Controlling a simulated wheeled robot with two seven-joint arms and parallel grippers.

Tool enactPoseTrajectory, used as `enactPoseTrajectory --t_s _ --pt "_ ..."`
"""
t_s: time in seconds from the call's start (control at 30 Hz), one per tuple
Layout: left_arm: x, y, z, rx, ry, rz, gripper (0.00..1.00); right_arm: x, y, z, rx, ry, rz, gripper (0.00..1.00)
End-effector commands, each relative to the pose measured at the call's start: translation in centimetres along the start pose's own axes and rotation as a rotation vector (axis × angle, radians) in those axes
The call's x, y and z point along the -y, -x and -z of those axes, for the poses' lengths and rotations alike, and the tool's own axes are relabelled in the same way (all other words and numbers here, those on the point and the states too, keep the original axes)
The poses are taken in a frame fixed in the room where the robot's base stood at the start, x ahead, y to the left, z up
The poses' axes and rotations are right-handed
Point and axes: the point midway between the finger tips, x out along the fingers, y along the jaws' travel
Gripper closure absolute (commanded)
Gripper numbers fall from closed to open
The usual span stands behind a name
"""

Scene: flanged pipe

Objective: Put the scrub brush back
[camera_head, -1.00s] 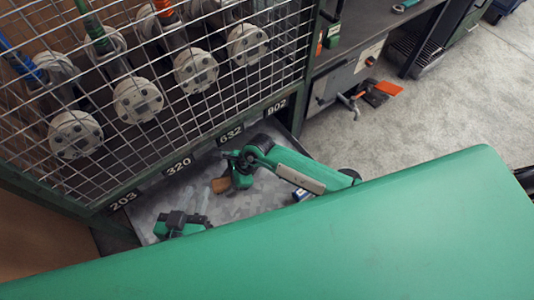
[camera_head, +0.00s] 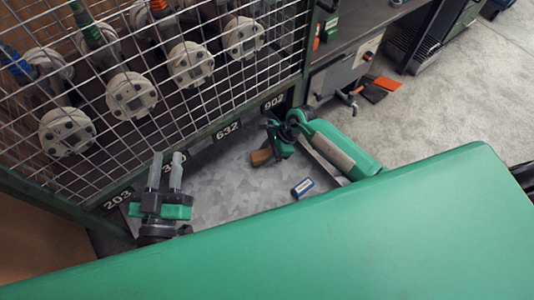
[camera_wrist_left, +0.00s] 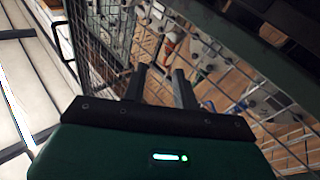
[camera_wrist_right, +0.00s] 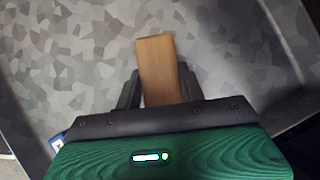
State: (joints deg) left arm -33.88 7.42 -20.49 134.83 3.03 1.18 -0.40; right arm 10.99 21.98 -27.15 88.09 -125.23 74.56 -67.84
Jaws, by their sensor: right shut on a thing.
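The scrub brush shows as a brown wooden block (camera_head: 262,156) in the head view, over the grey patterned shelf at the cage's foot. My right gripper (camera_head: 277,146) is shut on it. In the right wrist view the brush (camera_wrist_right: 158,68) sticks out between the fingers of my right gripper (camera_wrist_right: 160,92); its underside is hidden, and I cannot tell whether it touches the shelf. In the left wrist view my left gripper (camera_wrist_left: 160,82) faces the wire mesh.
The wire cage (camera_head: 190,90) holds several white flanged pipes behind it. A small blue and white box (camera_head: 302,188) lies on the grey shelf (camera_head: 225,185). A large green surface (camera_head: 330,250) fills the foreground. An orange item (camera_head: 387,83) lies by the bench at right.

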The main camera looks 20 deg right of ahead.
Motion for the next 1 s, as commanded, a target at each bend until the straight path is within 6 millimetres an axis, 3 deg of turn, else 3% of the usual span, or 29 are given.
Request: enactPoseTrajectory --t_s 0.63,0.67,0.73,1.0 --pt "0.2 -0.3 1.2 -0.067 -0.011 0.0 0.71 0.1 -0.4 0.3 -0.001 0.001 0.003 0.82" --pt "0.2 -0.3 1.3 -0.072 -0.011 0.0 0.71 0.1 -0.3 0.3 -0.002 0.0 0.003 0.54" --pt "0.2 -0.3 1.4 -0.073 -0.011 0.0 0.71 0.1 -0.3 0.3 -0.002 0.0 0.003 0.41" --pt "0.2 -0.3 1.3 -0.07 -0.012 0.0 0.71 0.1 -0.3 0.3 -0.002 0.0 0.003 0.39"
